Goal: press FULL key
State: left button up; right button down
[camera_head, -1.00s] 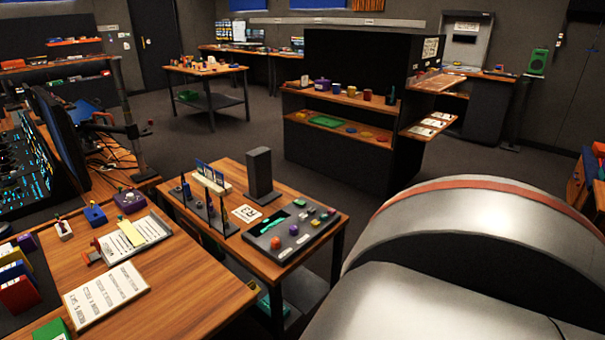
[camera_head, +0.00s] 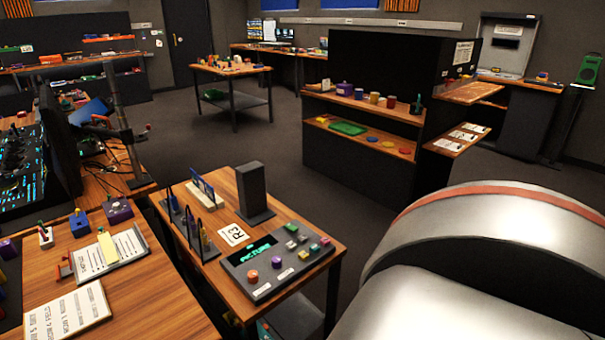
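A dark grey control panel (camera_head: 277,259) lies on a small wooden table (camera_head: 215,268) in the lower middle. Its screen (camera_head: 258,249) shows green text that looks like "PICTURE". Several coloured keys and knobs sit on it: an orange-red knob (camera_head: 253,276), a pinkish one (camera_head: 276,262), a light one (camera_head: 303,255), and small keys (camera_head: 303,238) at the upper right. The key labels are too small to read, so I cannot tell which is FULL. Neither gripper is in view. A large silver part of my own body fills the lower right.
A black upright block (camera_head: 253,190) stands behind the panel, beside an R3 card (camera_head: 234,235) and a rack of dark uprights (camera_head: 190,225). A desk with a clipboard (camera_head: 110,252) is at left. A shelf unit (camera_head: 365,140) stands behind; dark floor is clear between.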

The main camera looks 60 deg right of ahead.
aim_at(291, 246)
jog(key=k+l, duration=0.1)
jog(key=l, duration=1.2)
jog(key=k, duration=0.05)
